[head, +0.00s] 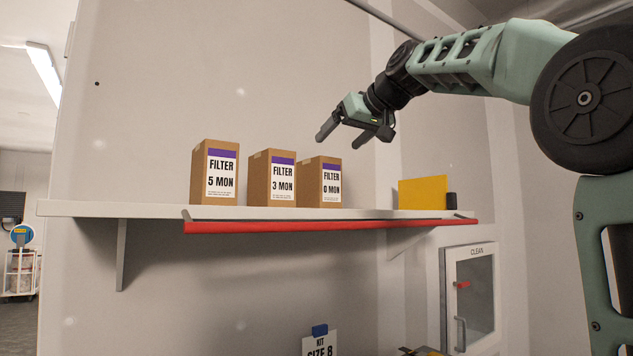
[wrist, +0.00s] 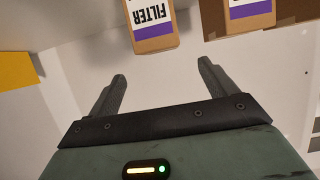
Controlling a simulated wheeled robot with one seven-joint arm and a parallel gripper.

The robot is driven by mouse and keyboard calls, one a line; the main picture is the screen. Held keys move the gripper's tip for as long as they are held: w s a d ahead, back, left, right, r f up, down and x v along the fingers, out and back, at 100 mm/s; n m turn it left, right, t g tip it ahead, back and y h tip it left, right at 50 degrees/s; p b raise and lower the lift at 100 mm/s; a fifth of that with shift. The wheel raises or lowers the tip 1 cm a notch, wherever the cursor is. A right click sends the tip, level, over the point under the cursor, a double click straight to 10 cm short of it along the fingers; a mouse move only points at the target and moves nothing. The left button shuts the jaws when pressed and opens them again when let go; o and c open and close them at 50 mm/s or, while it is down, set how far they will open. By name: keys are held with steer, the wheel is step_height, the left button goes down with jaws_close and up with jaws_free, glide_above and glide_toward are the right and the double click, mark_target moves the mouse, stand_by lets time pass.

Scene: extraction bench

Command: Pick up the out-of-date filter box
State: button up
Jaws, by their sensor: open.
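Three brown filter boxes with purple-and-white labels stand upright in a row on the shelf in the head view. They read "5 MON" (head: 214,172), "3 MON" (head: 272,178) and "0 MON" (head: 319,182), left to right; the 0 MON box is the one whose label marks no months. My gripper (head: 339,142) is open and empty, above and slightly right of the 0 MON box, apart from it. In the wrist view my gripper (wrist: 162,70) has its fingers spread, with an upside-down FILTER box (wrist: 153,40) beyond them. Its month number is cut off.
The white shelf (head: 120,209) has a red rail (head: 330,226) along its front edge. A yellow panel (head: 422,193) and a small black object (head: 451,201) stand at its right. A cabinet marked CLEAN (head: 470,295) is below. The shelf left of the boxes is clear.

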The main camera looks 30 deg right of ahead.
mark_target(318, 160)
steer(key=p+x, duration=0.1)
steer(key=x, duration=0.4)
steer(key=shift+w+f+p, duration=0.1)
steer(key=shift+w+p, duration=0.2)
steer(key=p+x, duration=0.2)
steer(key=x, duration=0.2)
steer(key=shift+w+p, duration=0.15)
steer(key=shift+p, duration=0.25)
steer(key=shift+w+f, duration=0.25)
steer(key=shift+w, duration=0.1)
steer(key=c, duration=1.5)
steer(key=shift+r, duration=0.15)
